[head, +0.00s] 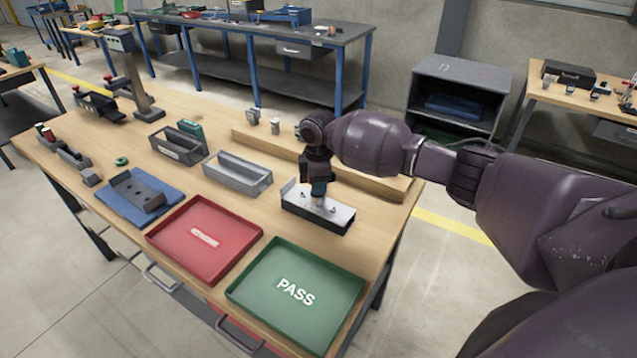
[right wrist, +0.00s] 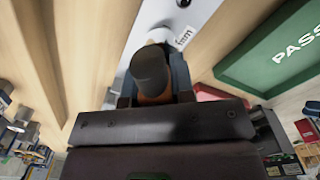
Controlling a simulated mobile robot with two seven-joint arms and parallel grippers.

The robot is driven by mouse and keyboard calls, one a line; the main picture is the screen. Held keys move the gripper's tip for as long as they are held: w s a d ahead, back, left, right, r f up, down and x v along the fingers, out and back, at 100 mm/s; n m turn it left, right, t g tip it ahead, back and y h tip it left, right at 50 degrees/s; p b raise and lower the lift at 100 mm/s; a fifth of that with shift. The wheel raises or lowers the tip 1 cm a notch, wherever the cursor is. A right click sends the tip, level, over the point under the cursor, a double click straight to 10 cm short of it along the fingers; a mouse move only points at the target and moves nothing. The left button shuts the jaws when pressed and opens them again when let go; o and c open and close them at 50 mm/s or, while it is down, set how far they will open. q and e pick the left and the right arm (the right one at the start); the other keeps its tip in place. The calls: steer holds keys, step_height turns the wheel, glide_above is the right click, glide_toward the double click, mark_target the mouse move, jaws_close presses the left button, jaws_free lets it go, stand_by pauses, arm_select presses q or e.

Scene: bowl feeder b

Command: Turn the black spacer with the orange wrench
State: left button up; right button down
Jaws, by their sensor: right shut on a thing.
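My right gripper (head: 319,188) points down over a fixture with a white top plate (head: 337,213) and dark sides. In the right wrist view my right gripper (right wrist: 153,84) is shut on an upright tool with an orange body (right wrist: 154,98) and a dark rounded end, which I take as the orange wrench. A pale round part shows just beyond it, above the white plate (right wrist: 189,12). I cannot make out the black spacer for sure; the gripper and tool hide that part of the plate. Whether the tool touches the plate is unclear. My left gripper is not in view.
A green PASS tray (head: 296,291) and a red tray (head: 204,240) lie along the table's front. A grey open bin (head: 238,174) stands left of the fixture. A wooden rail (head: 380,190) runs behind it. A blue mat (head: 112,204) with a grey block lies further left.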

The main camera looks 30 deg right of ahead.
steer(key=shift+m+p, duration=0.6)
steer(key=shift+p, duration=0.35)
steer(key=shift+m, duration=0.6)
steer(key=shift+m, duration=0.3)
steer(key=shift+r, duration=0.1)
steer(key=shift+r, duration=2.4)
